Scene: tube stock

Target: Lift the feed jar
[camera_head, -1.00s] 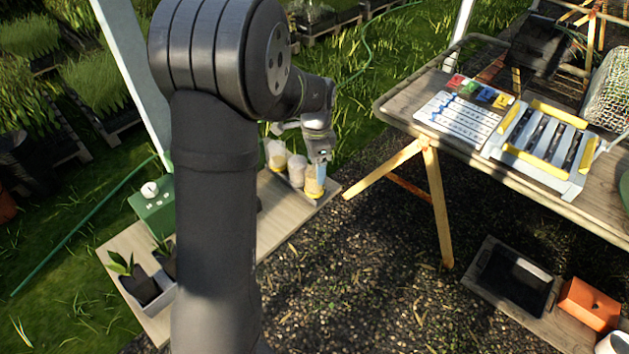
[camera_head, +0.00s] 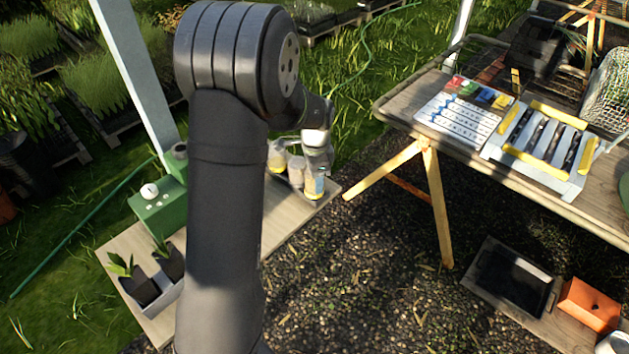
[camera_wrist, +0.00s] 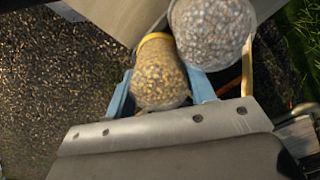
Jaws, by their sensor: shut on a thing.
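The feed jar (camera_wrist: 158,80), a clear jar of tan grains with a yellow band, stands between the blue fingers of my gripper (camera_wrist: 160,92) in the wrist view. My gripper is shut on it. In the head view my gripper (camera_head: 316,182) is at the right-hand jar of a short row, and its fingers and wrist partly cover that jar. I cannot tell whether the jar's base is clear of the board.
A jar of pale grains (camera_wrist: 212,30) is right beside the held jar; it also shows in the head view (camera_head: 296,170). A third jar (camera_head: 276,158) is behind. The board (camera_head: 125,240) also bears a green box (camera_head: 160,215) and potted plants. A wooden table (camera_head: 400,104) stands right.

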